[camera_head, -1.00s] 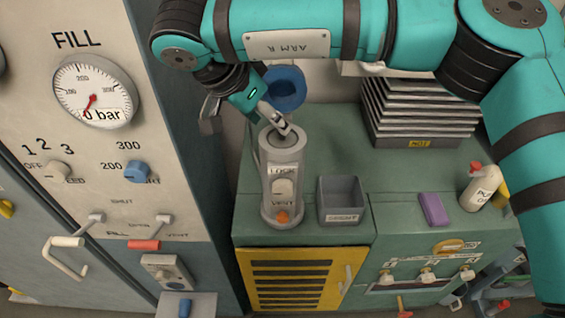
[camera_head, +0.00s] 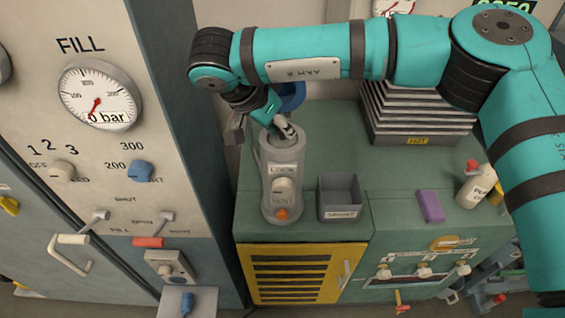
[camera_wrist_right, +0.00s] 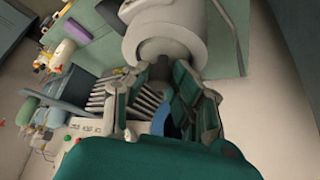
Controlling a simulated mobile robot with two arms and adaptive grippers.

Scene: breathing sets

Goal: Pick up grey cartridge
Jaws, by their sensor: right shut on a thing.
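A grey upright cylinder (camera_head: 281,190) marked LOCK stands at the left of the green cabinet top, with a white knob and an orange button on its front. My right gripper (camera_head: 287,131) points down at its open top. In the right wrist view my right gripper (camera_wrist_right: 158,80) is shut on a dark grey piece (camera_wrist_right: 155,71) at the mouth of the cylinder; I take this for the grey cartridge. The fingers and cylinder rim hide most of it, and I cannot tell how deep it sits. My left gripper is not in view.
A small grey open bin (camera_head: 340,197) stands just right of the cylinder. A purple block (camera_head: 431,206) and a white bottle (camera_head: 476,187) are farther right. A ribbed stack (camera_head: 418,112) stands behind. The FILL panel (camera_head: 85,150) rises close on the left.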

